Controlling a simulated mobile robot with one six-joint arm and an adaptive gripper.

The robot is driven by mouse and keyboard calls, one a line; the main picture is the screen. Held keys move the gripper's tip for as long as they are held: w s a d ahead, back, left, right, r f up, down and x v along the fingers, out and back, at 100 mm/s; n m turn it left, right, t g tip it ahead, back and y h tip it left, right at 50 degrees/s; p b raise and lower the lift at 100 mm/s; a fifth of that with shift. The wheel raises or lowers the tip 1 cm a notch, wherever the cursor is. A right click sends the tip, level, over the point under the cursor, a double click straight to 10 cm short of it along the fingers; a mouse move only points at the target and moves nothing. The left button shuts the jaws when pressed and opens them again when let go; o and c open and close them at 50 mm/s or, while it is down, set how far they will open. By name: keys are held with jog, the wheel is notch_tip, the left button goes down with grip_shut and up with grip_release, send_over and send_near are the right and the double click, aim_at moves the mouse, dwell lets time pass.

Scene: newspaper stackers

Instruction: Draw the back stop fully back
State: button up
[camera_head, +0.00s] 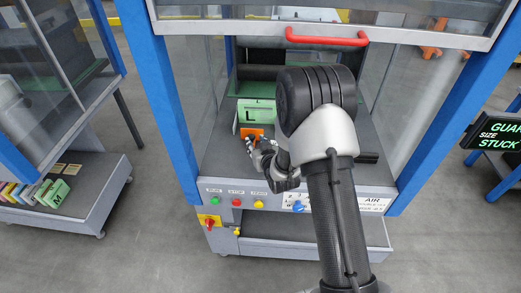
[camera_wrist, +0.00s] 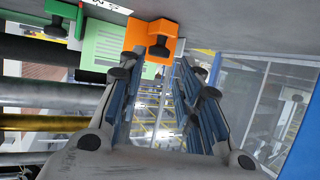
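An orange block (camera_head: 252,133) sits in front of a green block marked L (camera_head: 258,112) inside the machine. Which part is the back stop is not labelled. In the wrist view the orange block (camera_wrist: 168,36) carries a dark knob (camera_wrist: 159,45), with a green plate (camera_wrist: 105,43) beside it. My gripper (camera_head: 256,148) is at the near side of the orange block. In the wrist view my gripper (camera_wrist: 163,66) has its fingers apart. The knob shows beyond the fingertips, roughly between them; contact cannot be told. My arm hides the middle right of the machine bed.
A red handle (camera_head: 327,39) is on the raised clear guard above. Blue posts (camera_head: 165,105) flank the bay. A control panel (camera_head: 222,192) with coloured buttons runs along the front. A side cart with a green M block (camera_head: 53,193) stands left; a lit sign (camera_head: 497,133) stands right.

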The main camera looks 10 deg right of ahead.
jog(key=v, duration=0.6)
dwell(0.3)
jog(key=s+r+g+h, duration=0.2)
jog(key=s+r+g, duration=0.2)
jog(key=s+r, duration=1)
jog(key=s+r+g, duration=0.2)
jog(key=s+r, duration=0.1)
jog(key=s, duration=0.8)
jog(key=s+a+r+g, duration=0.1)
jog(key=s+r+g, duration=0.1)
jog(key=s, duration=0.9)
jog(key=shift+a+r+m+g+y, duration=0.2)
jog(key=shift+r+m+g+y, duration=0.2)
jog(key=shift+r, duration=0.35)
